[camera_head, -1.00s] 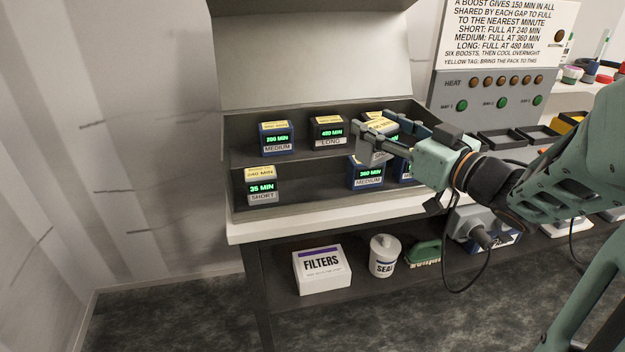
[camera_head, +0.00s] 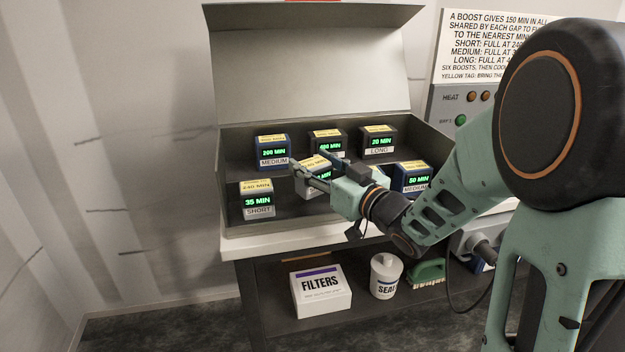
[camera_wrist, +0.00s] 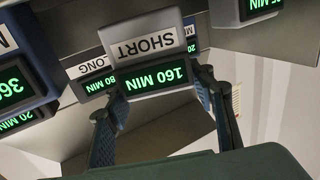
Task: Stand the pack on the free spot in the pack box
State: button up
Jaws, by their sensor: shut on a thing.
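My gripper (camera_head: 309,176) is shut on a grey pack with a yellow tag, marked SHORT and 160 MIN in the wrist view (camera_wrist: 150,62). The pack also shows in the head view (camera_head: 313,163), its front partly covered by a finger. It is over the front row of the open pack box (camera_head: 240,232), between the 35 MIN SHORT pack (camera_head: 257,197) and a MEDIUM pack (camera_wrist: 20,72) at the right. It appears slightly above the box floor; its underside is hidden.
The back row holds a 200 MIN MEDIUM pack (camera_head: 272,152), a LONG pack (camera_head: 328,136) and a 20 MIN LONG pack (camera_head: 379,140). The raised lid (camera_head: 310,60) is behind. The filters box (camera_head: 321,290) is on the lower shelf.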

jog(key=shift+a+f+b, duration=0.15)
jog(key=shift+f+b, duration=0.25)
jog(key=shift+f, duration=1.2)
jog(key=shift+f, duration=0.25)
jog(key=o, duration=1.6)
jog(key=shift+r, duration=0.1)
jog(key=shift+r, duration=0.15)
jog(key=p+v, duration=0.1)
jog(key=v, duration=1.1)
